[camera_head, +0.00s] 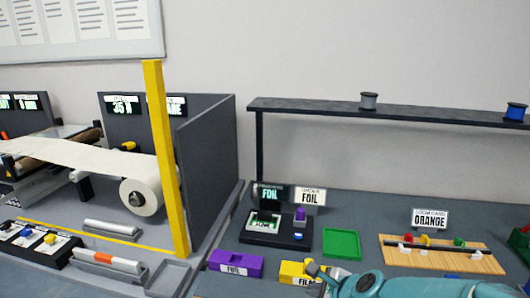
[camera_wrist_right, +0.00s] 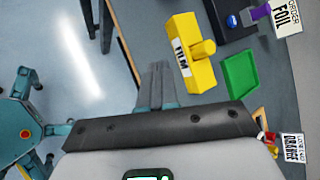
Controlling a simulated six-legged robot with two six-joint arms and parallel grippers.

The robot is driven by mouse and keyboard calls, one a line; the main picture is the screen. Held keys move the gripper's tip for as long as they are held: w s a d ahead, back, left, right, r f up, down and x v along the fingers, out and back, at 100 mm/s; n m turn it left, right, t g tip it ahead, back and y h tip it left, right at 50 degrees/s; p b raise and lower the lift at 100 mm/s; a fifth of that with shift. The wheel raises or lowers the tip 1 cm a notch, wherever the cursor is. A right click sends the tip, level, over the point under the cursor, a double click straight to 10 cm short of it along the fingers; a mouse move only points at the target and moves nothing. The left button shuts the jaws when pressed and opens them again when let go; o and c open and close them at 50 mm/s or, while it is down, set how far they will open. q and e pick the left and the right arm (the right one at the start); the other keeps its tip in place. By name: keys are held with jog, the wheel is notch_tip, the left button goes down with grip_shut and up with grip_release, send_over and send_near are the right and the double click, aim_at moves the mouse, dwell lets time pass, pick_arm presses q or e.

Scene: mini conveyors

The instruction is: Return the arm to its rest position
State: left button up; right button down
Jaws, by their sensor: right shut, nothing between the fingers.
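In the head view my teal right arm comes in at the bottom right, in front of the bench's near edge, and partly covers the yellow FILM block (camera_head: 296,272). My left gripper is in neither view.
A purple FOIL block (camera_head: 235,264), a green tray (camera_head: 342,244) and a wooden board (camera_head: 440,256) with coloured pegs lie on the bench. A yellow post (camera_head: 166,160) and a grey partition (camera_head: 212,150) stand left. A dark shelf (camera_head: 420,113) holds spools. Open floor (camera_wrist_right: 60,50) shows left in the wrist view.

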jog(key=s+d+f+n+g+h, duration=0.1)
jog(key=s+f+g, duration=0.2)
jog(key=s+f, duration=0.45)
jog(key=s+d+f+n+g, duration=0.15)
jog(key=s+f, duration=0.25)
jog(key=f, duration=0.7)
jog(key=s+a+f+n+g, duration=0.1)
jog(key=s+f+n, duration=0.3)
jog(key=s+n, duration=0.4)
jog(key=s+a+f+n+g, duration=0.1)
jog(key=s+f+n+g, duration=0.1)
jog(key=s+f+n, duration=0.3)
jog(key=s+n, duration=0.3)
jog(key=shift+s+a, duration=0.25)
jog(key=shift+s, duration=0.1)
